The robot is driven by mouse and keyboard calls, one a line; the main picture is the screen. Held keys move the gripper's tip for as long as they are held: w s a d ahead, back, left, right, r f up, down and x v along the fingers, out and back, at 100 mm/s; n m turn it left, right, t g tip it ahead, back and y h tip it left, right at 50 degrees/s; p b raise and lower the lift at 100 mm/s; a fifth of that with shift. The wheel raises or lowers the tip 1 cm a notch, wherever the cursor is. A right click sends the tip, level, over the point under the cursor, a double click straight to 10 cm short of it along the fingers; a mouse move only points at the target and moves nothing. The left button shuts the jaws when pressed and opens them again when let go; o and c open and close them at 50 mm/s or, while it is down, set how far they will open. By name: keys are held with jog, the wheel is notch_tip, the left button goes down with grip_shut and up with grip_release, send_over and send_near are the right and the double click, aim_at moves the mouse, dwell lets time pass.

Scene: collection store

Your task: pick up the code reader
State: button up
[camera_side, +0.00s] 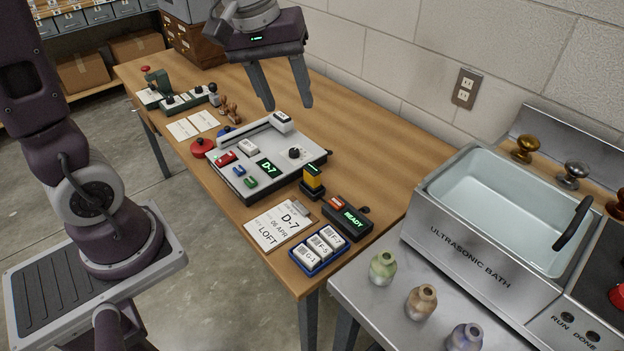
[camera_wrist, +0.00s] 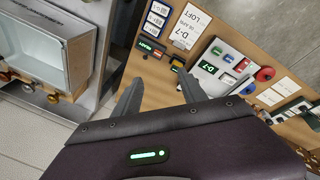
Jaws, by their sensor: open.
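My gripper (camera_side: 287,104) is open and empty, high above the table behind the console, apart from the device. Its two fingers also show in the wrist view (camera_wrist: 160,84).
The grey console (camera_side: 310,158) has a D-7 display, buttons and a raised bar. A D-7 clipboard (camera_side: 265,234) and a blue tray (camera_side: 316,273) of labelled blocks lie in front. An ultrasonic bath (camera_side: 455,245) and several small vases stand right.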

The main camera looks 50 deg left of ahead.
jog(key=w+a+f+n+g, duration=0.1)
jog(key=w+a+f+n, duration=0.15)
jog(key=w+f, duration=0.3)
jog(key=n+g, duration=0.2)
jog(key=n, duration=0.6)
send_over(312, 168)
jog(key=shift+m+h, duration=0.25)
jog(key=shift+h, duration=0.15)
jog(key=f, duration=1.7)
jog(key=shift+w+a+f, duration=0.2)
jog(key=shift+w+f, duration=0.05)
jog(key=shift+w, duration=0.15)
jog(key=f, duration=0.6)
jog(key=shift+s+d+f, duration=0.2)
jog(key=shift+s+f, duration=0.2)
grip_shut()
